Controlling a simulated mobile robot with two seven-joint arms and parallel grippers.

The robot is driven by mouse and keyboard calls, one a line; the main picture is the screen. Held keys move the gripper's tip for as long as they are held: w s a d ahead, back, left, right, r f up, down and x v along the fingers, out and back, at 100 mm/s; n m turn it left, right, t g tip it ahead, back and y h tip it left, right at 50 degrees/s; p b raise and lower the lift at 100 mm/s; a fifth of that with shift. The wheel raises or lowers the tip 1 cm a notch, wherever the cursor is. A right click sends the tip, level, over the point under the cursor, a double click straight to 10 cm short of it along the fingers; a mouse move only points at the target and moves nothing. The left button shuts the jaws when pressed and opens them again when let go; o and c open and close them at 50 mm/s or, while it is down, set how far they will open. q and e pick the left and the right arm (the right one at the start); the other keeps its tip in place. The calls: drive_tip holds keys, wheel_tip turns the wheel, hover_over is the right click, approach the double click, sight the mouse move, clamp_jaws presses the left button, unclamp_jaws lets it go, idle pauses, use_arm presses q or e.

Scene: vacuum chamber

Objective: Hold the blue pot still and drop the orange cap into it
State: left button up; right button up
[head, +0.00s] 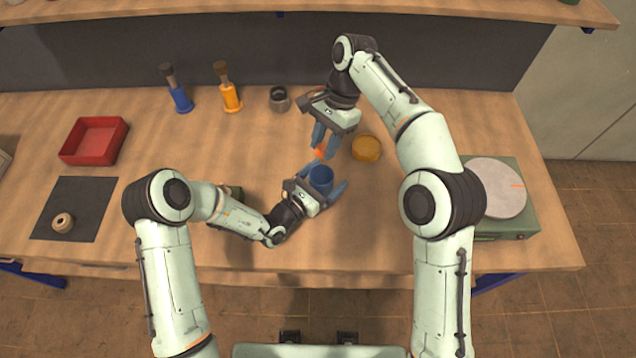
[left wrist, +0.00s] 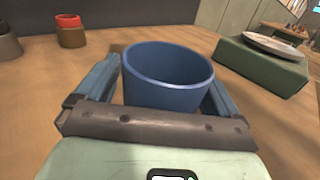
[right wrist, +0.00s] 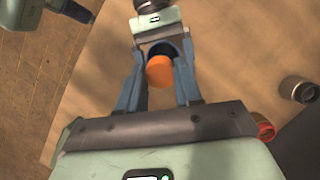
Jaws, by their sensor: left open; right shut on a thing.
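The blue pot (head: 321,180) stands upright on the wooden table between the fingers of my left gripper (head: 320,188). In the left wrist view the open-topped pot (left wrist: 168,82) has a finger on either side, and this gripper is open. My right gripper (head: 325,144) is shut on the orange cap (head: 319,153), just behind the pot in the head view. In the right wrist view the cap (right wrist: 160,70) sits between the fingertips and overlaps the pot's rim. The fingers partly hide the cap in the head view. Its height over the pot is unclear.
A yellow round block (head: 367,148) lies right of the right gripper. A grey cup (head: 279,99), an orange bottle (head: 229,92) and a blue bottle (head: 178,92) stand at the back. A red tray (head: 94,141) is at left; a turntable box (head: 500,195) is at right.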

use_arm(q)
drive_tip(key=c, duration=1.1)
drive_tip(key=shift+o, duration=0.2)
drive_tip(key=shift+w, duration=0.1)
use_arm(e)
drive_tip(key=shift+s+a+f+t+h, duration=0.15)
drive_tip(key=shift+f+t+h, duration=0.2)
drive_tip(key=shift+f, duration=0.2)
drive_tip(key=shift+s+a+f+t+h, duration=0.15)
drive_tip(key=shift+f+t+h, duration=0.1)
drive_tip(key=shift+f+h, duration=0.25)
drive_tip(key=shift+s+a+f+t+h, duration=0.15)
drive_tip(key=shift+f+t+h, duration=0.4)
drive_tip(key=shift+f+t, duration=0.2)
drive_tip(key=shift+f, duration=1.65)
